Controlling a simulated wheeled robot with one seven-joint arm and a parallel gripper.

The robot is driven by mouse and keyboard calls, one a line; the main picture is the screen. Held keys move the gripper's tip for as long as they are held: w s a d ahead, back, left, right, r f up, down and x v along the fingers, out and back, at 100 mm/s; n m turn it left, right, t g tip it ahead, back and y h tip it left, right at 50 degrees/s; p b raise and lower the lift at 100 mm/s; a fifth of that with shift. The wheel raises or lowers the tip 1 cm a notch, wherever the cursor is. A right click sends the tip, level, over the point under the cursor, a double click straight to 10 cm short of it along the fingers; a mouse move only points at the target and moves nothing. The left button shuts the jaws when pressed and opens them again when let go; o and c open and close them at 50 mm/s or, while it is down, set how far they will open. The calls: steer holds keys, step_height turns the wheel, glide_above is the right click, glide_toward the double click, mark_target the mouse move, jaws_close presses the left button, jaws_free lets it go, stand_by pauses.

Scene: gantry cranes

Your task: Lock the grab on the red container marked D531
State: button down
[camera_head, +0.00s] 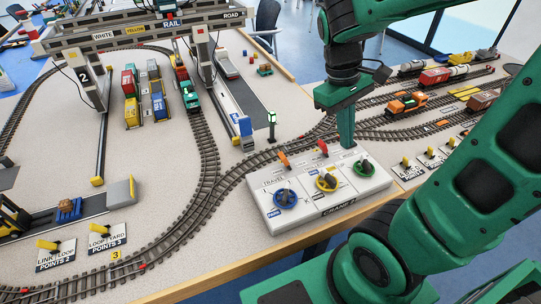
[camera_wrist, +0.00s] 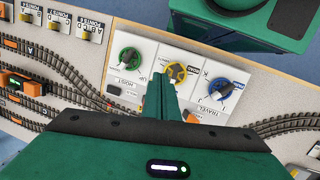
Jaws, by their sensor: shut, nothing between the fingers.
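The crane control box (camera_head: 318,205) has a blue (camera_head: 285,197), a yellow (camera_head: 327,181) and a green knob (camera_head: 364,167). My gripper (camera_head: 346,146) is shut and empty, pointing down at the back of the box, right of the red lever. In the wrist view its fingers (camera_wrist: 160,82) overlap the box near the yellow knob (camera_wrist: 176,73); contact is unclear. Red containers stand under the gantry crane (camera_head: 165,25), one in the left stack (camera_head: 128,82). I cannot read D531 or make out the grab.
Rail tracks (camera_head: 206,165) curve past the box, with an orange locomotive (camera_head: 407,103) behind it. A row of small yellow levers (camera_head: 430,152) stands right of the box. My arm covers the right front. The table's front edge is close to the box.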

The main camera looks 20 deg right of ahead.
steer(key=w+a+f+n+h, duration=0.2)
steer(key=w+a+n+h, duration=0.1)
steer(key=w+a+n, duration=0.7)
steer(key=n+t+h, duration=0.2)
steer(key=n, duration=0.4)
glide_toward(286, 162)
steer(key=w+a, duration=0.2)
steer(key=a, duration=0.6)
steer(key=shift+a+r, duration=0.1)
steer(key=shift+a, duration=0.05)
steer(key=x, duration=1)
steer(key=shift+s+d, duration=0.2)
steer(key=shift+d, duration=0.05)
steer(key=shift+d+r, duration=0.3)
steer(key=shift+d, duration=0.25)
steer(key=shift+d+r, duration=0.3)
steer(key=shift+d, duration=0.25)
steer(key=shift+d+r, duration=0.3)
steer(key=shift+d, duration=0.4)
